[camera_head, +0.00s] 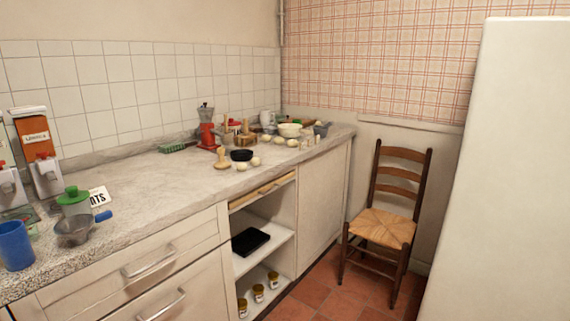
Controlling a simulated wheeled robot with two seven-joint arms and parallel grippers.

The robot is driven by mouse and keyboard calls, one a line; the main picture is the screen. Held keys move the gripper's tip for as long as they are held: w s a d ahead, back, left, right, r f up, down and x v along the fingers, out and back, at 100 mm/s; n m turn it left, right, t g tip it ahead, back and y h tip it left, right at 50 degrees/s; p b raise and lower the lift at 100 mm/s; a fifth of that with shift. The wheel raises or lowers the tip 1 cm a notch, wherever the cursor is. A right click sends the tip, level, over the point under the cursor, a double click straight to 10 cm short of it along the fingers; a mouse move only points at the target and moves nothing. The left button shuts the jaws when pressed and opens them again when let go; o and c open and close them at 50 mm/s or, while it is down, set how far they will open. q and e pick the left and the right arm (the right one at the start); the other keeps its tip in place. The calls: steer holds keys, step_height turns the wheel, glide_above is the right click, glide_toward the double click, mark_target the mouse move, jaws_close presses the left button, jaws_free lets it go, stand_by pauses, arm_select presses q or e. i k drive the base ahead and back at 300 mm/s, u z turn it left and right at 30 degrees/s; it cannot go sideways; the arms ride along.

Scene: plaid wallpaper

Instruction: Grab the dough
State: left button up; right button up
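Several small pale rounded lumps that look like dough lie on the far part of the counter. One dough lump (242,166) sits just in front of a black bowl (241,155), with another dough lump (256,161) to its right. More pale lumps (278,141) lie farther back, near a cream bowl (289,130). They are too small to tell for certain what they are. Neither of my grippers shows in the head view.
The stone counter (150,200) is bare in its middle. A red grinder (207,130), wooden tools and bowls crowd its far end. A strainer (74,229), blue cup (15,245) and dispensers stand near left. A chair (385,225) and white tall surface (520,180) stand right.

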mark_target(242, 167)
steer(key=z, duration=0.15)
steer(key=i, duration=0.85)
steer(key=u, duration=0.25)
